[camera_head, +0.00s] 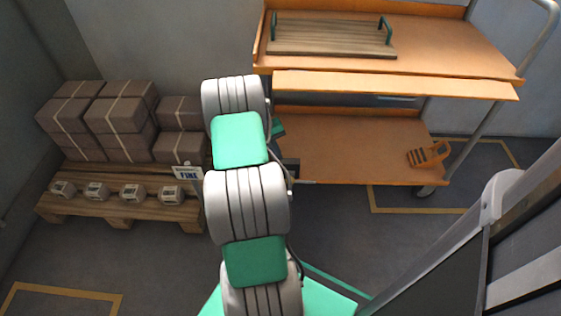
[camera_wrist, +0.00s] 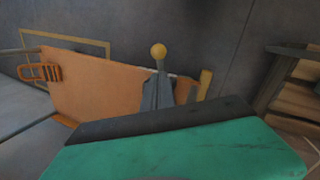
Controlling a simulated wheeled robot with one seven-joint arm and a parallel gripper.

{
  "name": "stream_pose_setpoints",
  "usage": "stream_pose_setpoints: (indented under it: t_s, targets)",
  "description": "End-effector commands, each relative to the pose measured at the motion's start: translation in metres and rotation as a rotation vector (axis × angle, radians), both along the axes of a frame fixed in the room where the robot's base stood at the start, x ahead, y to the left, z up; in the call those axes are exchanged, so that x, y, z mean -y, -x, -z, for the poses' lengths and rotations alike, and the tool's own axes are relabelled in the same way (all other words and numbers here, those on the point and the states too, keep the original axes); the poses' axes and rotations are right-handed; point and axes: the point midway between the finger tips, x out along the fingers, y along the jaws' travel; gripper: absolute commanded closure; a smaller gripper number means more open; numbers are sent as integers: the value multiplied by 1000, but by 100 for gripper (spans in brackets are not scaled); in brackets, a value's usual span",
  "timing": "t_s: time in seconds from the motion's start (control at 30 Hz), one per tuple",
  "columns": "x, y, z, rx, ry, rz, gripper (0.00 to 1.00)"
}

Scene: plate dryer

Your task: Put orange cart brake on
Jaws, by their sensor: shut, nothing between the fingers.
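The orange cart (camera_head: 345,145) stands at the upper right of the head view. Its lower shelf (camera_wrist: 100,85) also shows in the wrist view. My gripper (camera_wrist: 159,70) shows as a narrow grey shape at the near end of that shelf, shut and empty. A yellow ball (camera_wrist: 158,50) appears right at its tip; it may be a brake knob, and I cannot tell whether they touch. A slotted orange piece (camera_head: 428,155) is at the shelf's right end, above a wheel; it also shows in the wrist view (camera_wrist: 39,72). My arm hides the cart's left end in the head view.
A wooden tray (camera_head: 330,37) with dark green handles lies on the cart's top shelf. A pallet (camera_head: 110,212) with brown boxes (camera_head: 122,112) and several small grey items stands on the left. The pallet's edge also shows in the wrist view (camera_wrist: 285,95). Floor between is clear.

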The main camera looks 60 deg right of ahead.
Motion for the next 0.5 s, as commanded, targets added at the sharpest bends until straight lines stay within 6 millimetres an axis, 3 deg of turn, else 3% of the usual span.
stream_pose_setpoints:
  t_s: [0.1, 0.3, 0.5]
  targets:
    - [1, 8, 28, -3, -4, 2, 100]
    - [6, 20, 65, -1, -3, 1, 100]
    - [9, 25, 81, 1, -1, -1, 100]
